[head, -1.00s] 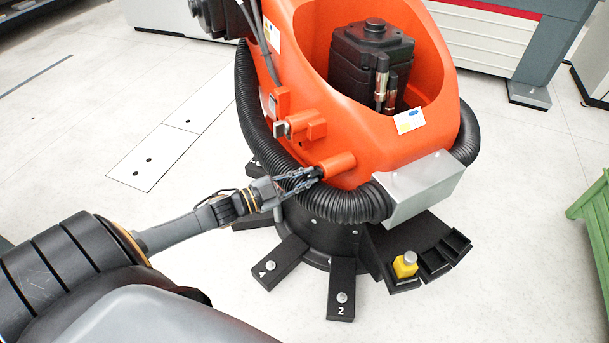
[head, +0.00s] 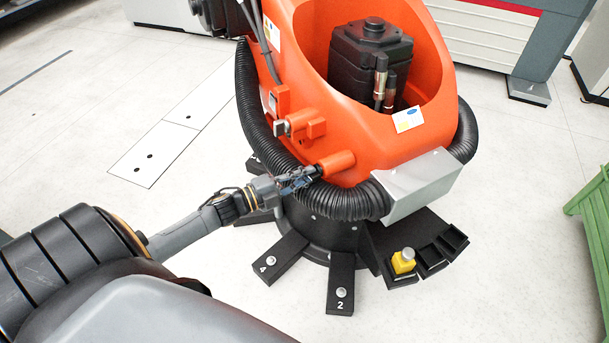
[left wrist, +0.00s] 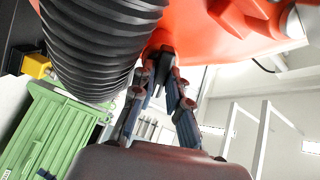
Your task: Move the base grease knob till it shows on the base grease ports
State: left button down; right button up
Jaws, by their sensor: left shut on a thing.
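The base grease knob appears to be the dark end (left wrist: 167,62) of a short orange stub (head: 337,164) low on the orange robot body. My left gripper (head: 312,174) reaches it from the left and is shut on this dark end. In the left wrist view the two fingers (left wrist: 161,88) stand on either side of it, and the fingers partly hide it in the head view. The base grease ports seem to be black arms with silver fittings on the floor-level base, marked 4 (head: 272,262) and 2 (head: 341,292). My right gripper is not in view.
A thick black ribbed hose (head: 350,205) curves just below the stub, close to my left gripper. A yellow block with a silver top (head: 403,262) sits in a black holder at the base. A green frame (head: 594,212) stands at the right. The floor at left is clear.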

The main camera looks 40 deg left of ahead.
pick_arm(q)
jog(key=shift+f, duration=0.1)
dwell(0.4)
jog(key=c, duration=1.3)
grip_release()
